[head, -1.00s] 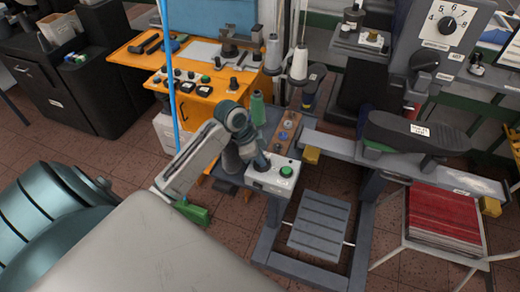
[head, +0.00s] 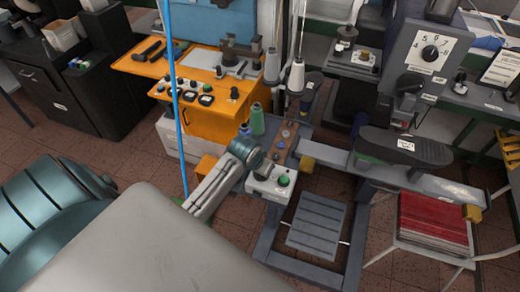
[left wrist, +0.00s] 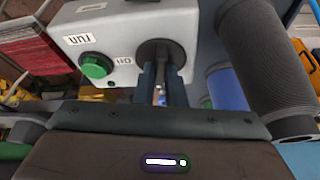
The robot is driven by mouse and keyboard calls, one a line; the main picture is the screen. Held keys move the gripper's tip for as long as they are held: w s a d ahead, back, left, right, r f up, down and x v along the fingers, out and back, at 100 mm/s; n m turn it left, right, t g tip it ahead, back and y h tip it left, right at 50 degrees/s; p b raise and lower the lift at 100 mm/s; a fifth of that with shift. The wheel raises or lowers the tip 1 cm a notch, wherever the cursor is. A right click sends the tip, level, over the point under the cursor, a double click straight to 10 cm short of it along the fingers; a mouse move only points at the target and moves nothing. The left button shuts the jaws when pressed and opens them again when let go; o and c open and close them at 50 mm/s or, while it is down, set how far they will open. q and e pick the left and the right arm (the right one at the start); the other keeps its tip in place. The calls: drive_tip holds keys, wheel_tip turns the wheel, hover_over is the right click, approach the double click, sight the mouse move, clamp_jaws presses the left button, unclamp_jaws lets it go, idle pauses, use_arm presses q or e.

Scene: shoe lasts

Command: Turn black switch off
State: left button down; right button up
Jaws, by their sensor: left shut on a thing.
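A white control box (head: 270,186) stands on the left end of the grey machine stand. In the left wrist view the box (left wrist: 125,22) shows a green button (left wrist: 96,66) and a black switch (left wrist: 153,50) with a round base, side by side. My left gripper (head: 260,172) reaches down to the box. In the left wrist view the left gripper's fingers (left wrist: 161,82) are shut on the black switch's lever. The fingers partly hide the switch, so its exact setting cannot be told. My right gripper is in neither view.
A green thread cone (head: 257,120) stands just behind the box. An orange workbench (head: 185,65) with a control panel is further back. A dark shoe-shaped pad (head: 405,147) lies on the stand's arm to the right. A grey slatted pedal (head: 316,222) sits below.

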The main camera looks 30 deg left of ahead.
use_arm(q)
drive_tip(key=shift+d+n+y, duration=0.1)
drive_tip(key=shift+n+y, duration=0.4)
drive_tip(key=shift+n, duration=0.7)
drive_tip(key=c, duration=1.5)
unclamp_jaws()
drive_tip(key=b+v, duration=0.2)
drive_tip(key=v, duration=0.9)
drive_tip(key=shift+b, duration=0.35)
drive_tip(key=shift+f, duration=0.15)
